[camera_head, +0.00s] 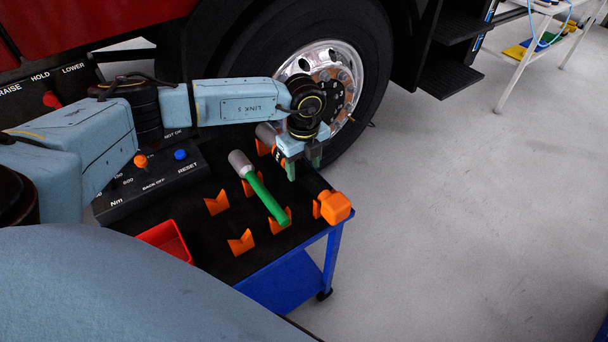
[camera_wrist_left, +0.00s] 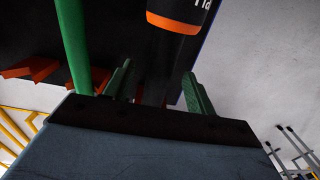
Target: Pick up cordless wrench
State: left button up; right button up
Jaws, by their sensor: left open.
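The cordless wrench lies on the dark top of a blue cart, partly hidden by my left gripper. Its orange block-shaped end (camera_head: 337,208) sticks out at the cart's right corner. In the left wrist view its dark body with an orange band (camera_wrist_left: 175,23) is ahead of the fingers. My left gripper (camera_head: 303,165) points down over the wrench's middle. Its two green fingers are apart, also in the left wrist view (camera_wrist_left: 160,88). I cannot tell whether they touch the wrench. My right gripper is not in view.
A tool with a green handle (camera_head: 264,194) lies beside the wrench, on orange V-shaped holders (camera_head: 240,243). A control box (camera_head: 150,185) and a red tray (camera_head: 167,238) are to the left. The truck wheel (camera_head: 335,75) stands behind.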

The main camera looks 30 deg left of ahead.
aim_at(304, 169)
pick_arm(q)
jog(key=shift+f, duration=1.6)
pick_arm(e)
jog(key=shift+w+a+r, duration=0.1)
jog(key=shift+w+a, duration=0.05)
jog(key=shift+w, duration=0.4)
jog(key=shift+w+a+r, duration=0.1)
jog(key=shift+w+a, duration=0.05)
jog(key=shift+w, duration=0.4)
pick_arm(q)
jog(key=shift+c, duration=0.4)
grip_shut()
jog(key=shift+w+r, duration=0.15)
